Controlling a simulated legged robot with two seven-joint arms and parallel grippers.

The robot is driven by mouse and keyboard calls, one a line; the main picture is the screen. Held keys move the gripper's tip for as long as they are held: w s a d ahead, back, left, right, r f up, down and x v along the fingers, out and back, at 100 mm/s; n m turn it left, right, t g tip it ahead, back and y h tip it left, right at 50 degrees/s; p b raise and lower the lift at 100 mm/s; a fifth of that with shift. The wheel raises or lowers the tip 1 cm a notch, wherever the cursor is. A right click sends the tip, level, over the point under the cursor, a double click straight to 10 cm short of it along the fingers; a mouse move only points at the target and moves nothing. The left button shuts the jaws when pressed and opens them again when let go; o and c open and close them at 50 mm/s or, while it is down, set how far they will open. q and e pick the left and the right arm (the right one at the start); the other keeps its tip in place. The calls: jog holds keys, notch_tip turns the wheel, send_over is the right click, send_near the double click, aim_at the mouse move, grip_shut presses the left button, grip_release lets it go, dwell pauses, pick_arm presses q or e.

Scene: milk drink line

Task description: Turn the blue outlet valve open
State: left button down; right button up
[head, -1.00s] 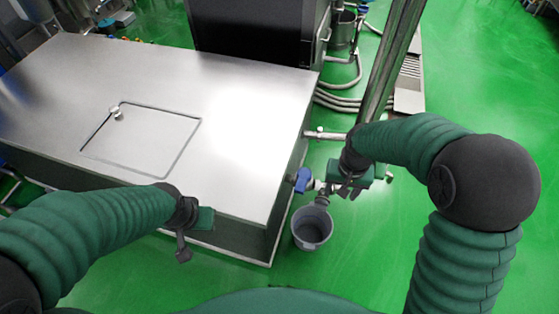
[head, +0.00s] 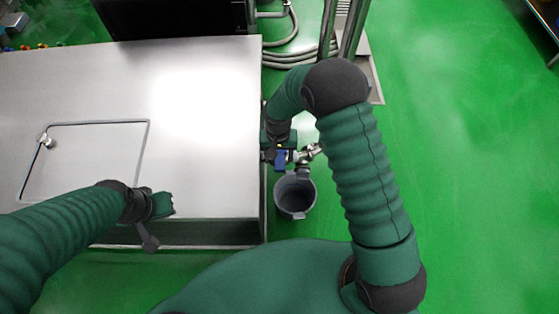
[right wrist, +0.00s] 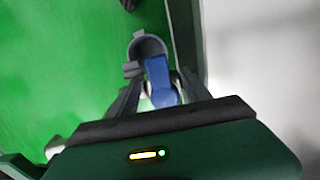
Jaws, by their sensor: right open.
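The blue outlet valve handle (head: 281,159) is at the right side of the steel tank, above a grey bucket (head: 295,207). My right gripper (head: 276,153) is over the handle and partly covers it. In the right wrist view the blue handle (right wrist: 160,80) lies between the two spread fingers of my right gripper (right wrist: 160,95). The jaws are open; whether a finger touches the handle I cannot tell. My left gripper (head: 158,218) is above the tank's front edge, away from the valve; its jaw gap is not clear.
The steel tank (head: 200,90) with a square lid (head: 90,155) fills the left. A metal pipe fitting (head: 312,151) sits right of the valve. Hoses (head: 285,58) and a floor drain (head: 367,70) lie behind. Green floor at the right is free.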

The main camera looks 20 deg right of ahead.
aim_at(281, 162)
jog(key=f, duration=0.1)
jog(key=a+f, duration=0.1)
jog(key=shift+s+f, duration=0.15)
jog(key=shift+f, duration=0.2)
jog(key=shift+s+d+f, duration=0.1)
jog(key=shift+s+f, duration=0.1)
jog(key=shift+f, duration=0.05)
jog(key=shift+s+d+f, duration=0.1)
jog(key=shift+s+d, duration=0.05)
jog(key=shift+d, duration=0.1)
jog(key=shift+w+d+f, duration=0.45)
jog(key=shift+d, duration=0.15)
jog(key=shift+w, duration=0.1)
jog(key=shift+c, duration=0.8)
jog(key=shift+a+r, duration=0.25)
jog(key=shift+a, duration=0.05)
jog(key=c, duration=0.5)
jog(key=shift+s+a, duration=0.2)
jog(key=shift+a, duration=0.1)
jog(key=c, duration=0.5)
grip_shut()
jog(key=shift+d, duration=0.3)
pick_arm(q)
jog(key=shift+s+f, duration=0.15)
jog(key=shift+s, duration=0.05)
jog(key=shift+a, duration=0.15)
pick_arm(e)
jog(key=shift+w+a, duration=0.1)
